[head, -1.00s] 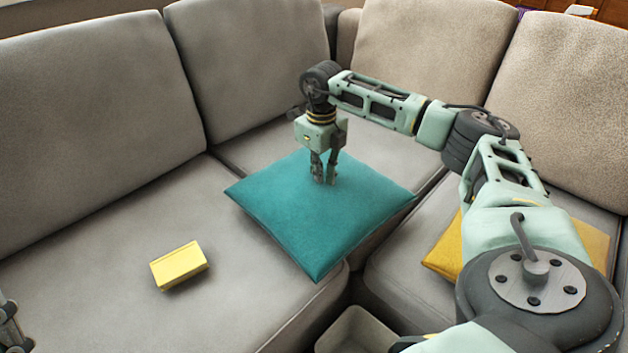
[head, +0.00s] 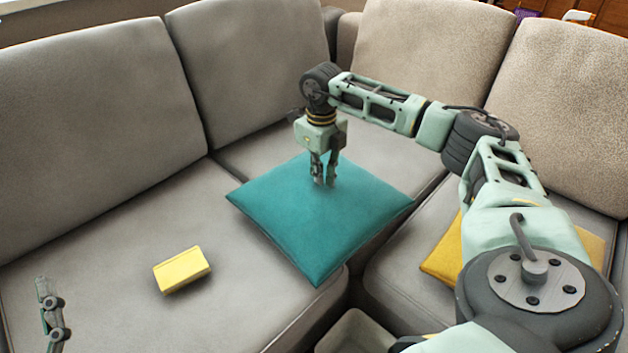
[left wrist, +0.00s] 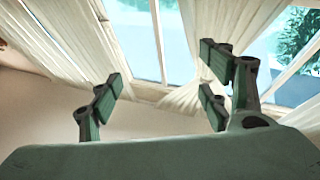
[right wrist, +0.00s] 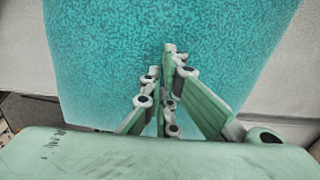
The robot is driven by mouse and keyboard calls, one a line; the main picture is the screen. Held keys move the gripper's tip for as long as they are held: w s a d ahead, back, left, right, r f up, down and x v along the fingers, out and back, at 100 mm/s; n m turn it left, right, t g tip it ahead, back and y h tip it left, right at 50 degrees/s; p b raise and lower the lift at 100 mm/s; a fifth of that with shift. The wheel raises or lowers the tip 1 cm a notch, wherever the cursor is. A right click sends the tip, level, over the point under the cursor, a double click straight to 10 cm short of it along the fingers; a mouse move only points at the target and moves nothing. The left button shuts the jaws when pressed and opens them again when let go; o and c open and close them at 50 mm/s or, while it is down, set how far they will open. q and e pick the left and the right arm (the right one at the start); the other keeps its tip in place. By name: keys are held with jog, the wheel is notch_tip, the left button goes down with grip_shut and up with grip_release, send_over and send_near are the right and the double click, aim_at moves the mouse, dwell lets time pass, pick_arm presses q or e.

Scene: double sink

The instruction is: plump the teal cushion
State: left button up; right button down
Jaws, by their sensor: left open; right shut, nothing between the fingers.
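The teal cushion (head: 318,235) lies flat on the grey sofa seat near the inner corner, in the middle of the head view. My right gripper (head: 325,184) points straight down at the cushion's upper middle, its fingers shut with nothing between them. The fingertips are at or just over the fabric; I cannot tell if they press it. In the right wrist view the cushion (right wrist: 110,50) fills most of the picture behind the closed fingers (right wrist: 170,50). My left gripper (head: 45,290) shows at the lower left of the head view, open and empty. In the left wrist view its fingers (left wrist: 160,80) stand apart.
A yellow block (head: 182,270) lies on the left seat. A mustard cushion (head: 440,255) lies on the right seat, partly behind my right arm. A pale bin (head: 355,333) stands on the floor by the sofa corner. Grey back cushions (head: 100,110) line the sofa. The left seat is mostly clear.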

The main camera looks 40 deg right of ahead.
pick_arm(q)
jog(key=shift+f, duration=0.1)
pick_arm(e)
jog(key=shift+f, duration=0.1)
jog(key=shift+f, duration=0.55)
jog(key=shift+f+b, duration=0.2)
jog(key=shift+b, duration=0.1)
pick_arm(q)
jog(key=shift+s+r+t, duration=0.3)
jog(key=shift+r, duration=0.25)
jog(key=shift+s+r+t, duration=0.3)
jog(key=shift+r, duration=0.2)
jog(key=shift+w, duration=0.1)
pick_arm(e)
jog(key=shift+r+p, duration=0.8)
jog(key=shift+p, duration=0.15)
pick_arm(q)
notch_tip(320, 180, down, 8)
jog(key=w+g+y, duration=0.1)
jog(key=w+g, duration=0.1)
jog(key=g, duration=0.3)
jog(key=shift+w+a+f, duration=0.25)
jog(key=shift+w, duration=0.1)
